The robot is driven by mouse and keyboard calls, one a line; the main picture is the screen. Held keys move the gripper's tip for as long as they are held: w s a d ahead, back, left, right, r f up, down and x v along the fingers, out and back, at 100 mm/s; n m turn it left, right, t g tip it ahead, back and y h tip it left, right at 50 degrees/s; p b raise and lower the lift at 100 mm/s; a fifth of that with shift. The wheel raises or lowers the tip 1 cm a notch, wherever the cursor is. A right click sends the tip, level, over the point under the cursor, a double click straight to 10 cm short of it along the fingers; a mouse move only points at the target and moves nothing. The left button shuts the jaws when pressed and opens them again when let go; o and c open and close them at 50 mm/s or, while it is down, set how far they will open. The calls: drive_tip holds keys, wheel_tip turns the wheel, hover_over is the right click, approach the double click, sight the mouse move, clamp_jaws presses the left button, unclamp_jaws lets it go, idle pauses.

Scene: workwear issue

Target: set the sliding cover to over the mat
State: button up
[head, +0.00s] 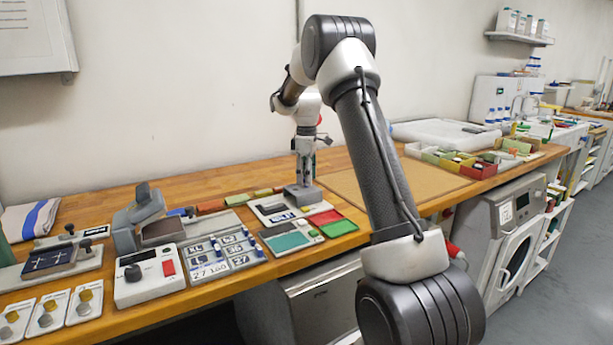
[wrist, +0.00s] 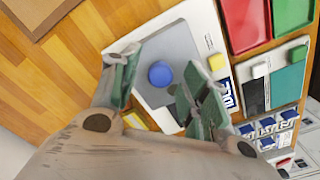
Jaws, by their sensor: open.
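A grey plate with a round blue knob, seemingly the sliding cover (wrist: 185,50), lies on a white base (wrist: 218,35) in the wrist view. In the head view the grey cover (head: 312,199) sits toward the right end of the white base (head: 263,207). My gripper (head: 304,184) is low above it, pointing down. In the wrist view my gripper (wrist: 160,70) is open, its fingers on either side of the knob; I cannot tell whether they touch it. A dark patch and a blue-and-white label show beside the cover. Which surface is the mat is unclear.
Red (head: 325,217) and green (head: 340,228) trays and a teal panel (head: 287,242) lie just in front. A number board (head: 222,254) and a box with a red switch (head: 148,277) stand left. A brown board (head: 345,188) lies flat to the right.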

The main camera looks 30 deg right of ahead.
clamp_jaws()
drive_tip(key=a, duration=1.1)
drive_tip(key=shift+s+a, duration=0.2)
drive_tip(key=shift+a, duration=0.2)
unclamp_jaws()
drive_tip(key=shift+a, duration=0.15)
wheel_tip(320, 180, up, 12)
idle(0.4)
